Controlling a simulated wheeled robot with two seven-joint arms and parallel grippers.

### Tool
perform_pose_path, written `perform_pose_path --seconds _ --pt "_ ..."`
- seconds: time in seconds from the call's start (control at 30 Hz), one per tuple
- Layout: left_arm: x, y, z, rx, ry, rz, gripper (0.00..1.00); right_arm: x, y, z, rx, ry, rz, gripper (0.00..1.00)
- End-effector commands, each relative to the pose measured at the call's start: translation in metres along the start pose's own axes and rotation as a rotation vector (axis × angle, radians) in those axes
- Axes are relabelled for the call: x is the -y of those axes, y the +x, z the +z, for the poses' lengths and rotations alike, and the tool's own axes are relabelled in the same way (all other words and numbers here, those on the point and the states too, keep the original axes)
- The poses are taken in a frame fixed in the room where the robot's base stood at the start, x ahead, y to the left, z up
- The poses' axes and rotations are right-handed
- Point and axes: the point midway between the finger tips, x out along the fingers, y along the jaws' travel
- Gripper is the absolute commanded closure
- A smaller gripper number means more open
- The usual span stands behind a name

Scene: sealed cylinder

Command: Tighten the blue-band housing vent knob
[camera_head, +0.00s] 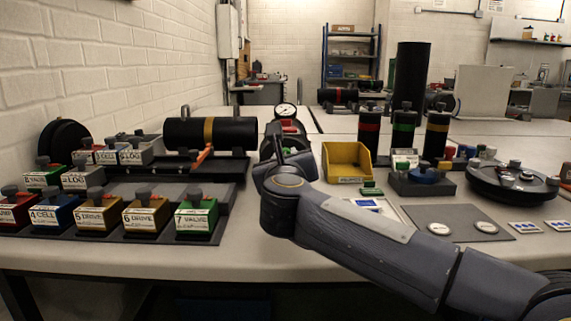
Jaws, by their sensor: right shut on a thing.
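My right gripper (284,148) reaches in from the right over the middle of the bench and points away from me. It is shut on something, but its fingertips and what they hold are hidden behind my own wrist. A dark rounded body (265,149) shows just behind and beside the gripper, below a pressure gauge (285,110) and a red part (292,126). I see no blue band on it and cannot tell whether it is the blue-band housing. No vent knob can be made out. My left gripper is not in view.
A yellow-banded black cylinder (228,134) lies in a cradle to the left. Knobbed, labelled blocks (145,215) stand front left. A yellow bin (347,163) is close right of my gripper. Upright banded cylinders (403,130) and a round black plate (512,183) stand further right.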

Motion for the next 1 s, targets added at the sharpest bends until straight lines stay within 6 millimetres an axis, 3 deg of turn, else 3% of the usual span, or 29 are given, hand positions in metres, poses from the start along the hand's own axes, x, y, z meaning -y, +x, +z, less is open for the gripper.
perform_pose_path --seconds 0.6,0.63,0.77,1.0 --pt "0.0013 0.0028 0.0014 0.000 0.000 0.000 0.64 -0.0007 0.0004 -0.0018 -0.004 0.042 0.000 0.99" --pt "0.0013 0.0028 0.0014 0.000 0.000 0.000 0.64 -0.0007 0.0004 -0.0018 -0.004 0.041 0.000 0.74" --pt "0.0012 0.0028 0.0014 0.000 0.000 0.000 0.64 -0.0006 0.0003 -0.0014 -0.003 0.041 0.000 0.57" --pt "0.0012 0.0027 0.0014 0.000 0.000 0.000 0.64 -0.0003 0.0001 -0.0006 -0.002 0.040 0.000 0.55"
